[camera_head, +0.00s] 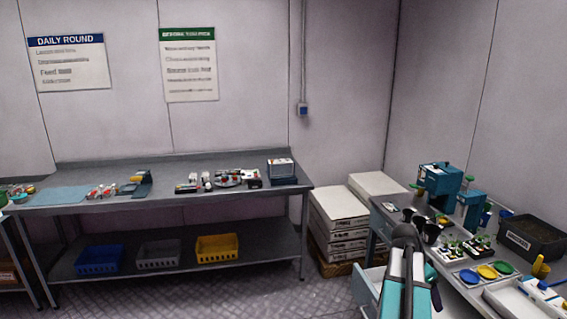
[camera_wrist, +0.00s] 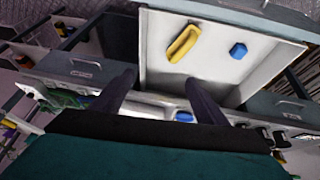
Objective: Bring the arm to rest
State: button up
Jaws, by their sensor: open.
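My gripper (camera_wrist: 160,94) is open in the wrist view, its two dark fingers apart with nothing held between them. Beyond the fingertips is an open drawer (camera_wrist: 215,12) with a pale inside. A yellow elongated piece (camera_wrist: 184,43) and a blue block (camera_wrist: 238,50) lie in it. In the head view my teal and dark arm stands at the lower right, in front of the workbench. My fingertips cannot be made out there. Part of the open drawer (camera_head: 369,283) shows left of the arm.
The right workbench (camera_head: 470,293) holds black cups, small plants, coloured dishes (camera_head: 486,272), teal machines (camera_head: 440,182) and a dark bin (camera_head: 532,238). Stacked white boxes (camera_head: 340,208) stand behind it. A long bench (camera_head: 110,204) carries small items, with blue, grey and yellow crates (camera_head: 217,248) below. Floor between is clear.

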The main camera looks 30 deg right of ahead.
jog(key=w+a+f+n+t+y, duration=0.1)
jog(key=w+a+f+n, duration=0.3)
jog(key=a, duration=0.4)
jog(key=w+a+f+n+t, duration=0.1)
jog(key=w+a+f+n, duration=0.25)
jog(key=w+a, duration=0.45)
jog(key=w+a+f+n+y, duration=0.1)
jog(key=w+a+f+n, duration=0.3)
jog(key=a, duration=0.5)
jog(key=a+f+n+y, duration=0.1)
jog(key=a+f+n, duration=0.25)
jog(key=a, duration=0.65)
jog(key=a+f+n+y, duration=0.1)
jog(key=a+f+n, duration=0.25)
jog(key=a, duration=0.65)
jog(key=a+f+n+y, duration=0.15)
jog(key=a+f, duration=0.35)
jog(key=a, duration=0.5)
jog(key=s+f+g+b, duration=0.1)
jog(key=s+f+b, duration=0.6)
jog(key=f, duration=0.6)
jog(key=s+f+g+b, duration=0.2)
jog(key=s+f+b, duration=0.5)
jog(key=s+f, duration=0.3)
jog(key=s+f+n+g+b, duration=0.1)
jog(key=s+f+b, duration=0.7)
jog(key=f, duration=0.9)
jog(key=shift+s+a+g+h, duration=0.2)
jog(key=shift+g+h, duration=0.15)
jog(key=shift+g, duration=0.15)
